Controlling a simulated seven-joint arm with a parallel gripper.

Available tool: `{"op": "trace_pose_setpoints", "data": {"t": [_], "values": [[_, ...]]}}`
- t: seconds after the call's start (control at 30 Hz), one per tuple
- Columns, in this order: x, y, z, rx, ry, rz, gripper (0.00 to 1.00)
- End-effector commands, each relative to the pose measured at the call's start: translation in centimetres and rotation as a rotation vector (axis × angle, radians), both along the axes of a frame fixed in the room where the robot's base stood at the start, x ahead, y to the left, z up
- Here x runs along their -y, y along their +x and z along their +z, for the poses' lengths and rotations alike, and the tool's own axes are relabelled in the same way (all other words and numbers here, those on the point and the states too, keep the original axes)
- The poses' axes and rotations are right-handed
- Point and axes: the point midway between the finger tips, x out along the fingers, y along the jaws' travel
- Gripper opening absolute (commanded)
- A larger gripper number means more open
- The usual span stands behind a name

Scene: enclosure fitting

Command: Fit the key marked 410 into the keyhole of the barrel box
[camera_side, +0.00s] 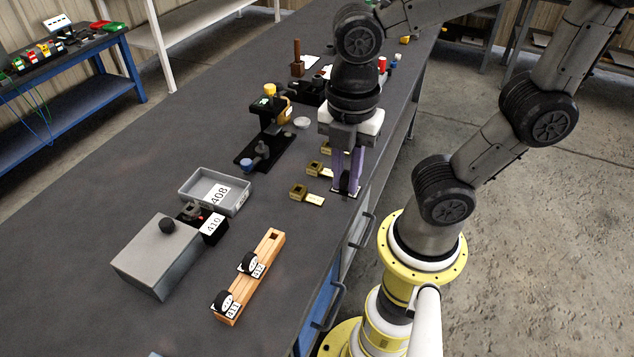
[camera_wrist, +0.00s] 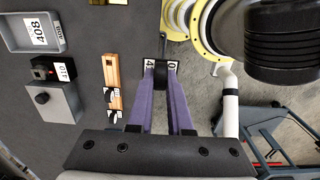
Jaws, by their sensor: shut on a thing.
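My gripper (camera_side: 346,183) is shut on a black key (camera_wrist: 159,76) with a white tag, near the table's right edge. In the wrist view (camera_wrist: 160,72) the tag shows a 4 and a 0; the middle is hidden by the key's head. A thin shaft sticks out beyond the fingertips. The barrel box is a grey box (camera_side: 152,262) with a black barrel block (camera_side: 212,236) tagged 410 at its upper right; it also shows at the left of the wrist view (camera_wrist: 62,103). The key is well apart from it. The keyhole is too small to make out.
A wooden rack (camera_side: 250,275) holds keys tagged 412 (camera_side: 249,264) and 411 (camera_side: 225,304); its far slot is empty. A grey tray (camera_side: 188,187) tagged 408 stands behind the box. Small brass blocks (camera_side: 298,192) and a black fixture (camera_side: 262,150) stand farther back.

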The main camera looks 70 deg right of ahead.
Motion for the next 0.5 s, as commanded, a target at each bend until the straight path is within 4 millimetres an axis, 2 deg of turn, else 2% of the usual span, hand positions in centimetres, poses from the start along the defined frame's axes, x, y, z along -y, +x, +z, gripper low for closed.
{"op": "trace_pose_setpoints", "data": {"t": [0.1,0.23,0.37,0.5], "values": [[0.3,-0.6,0.5,0.002,0.000,0.009,0.00],[-0.2,0.4,1.9,0.002,0.000,0.017,0.00],[-1.5,3.7,4.1,0.001,0.000,0.028,0.00],[-3.2,8.3,6.1,-0.001,-0.001,0.034,0.00]]}}
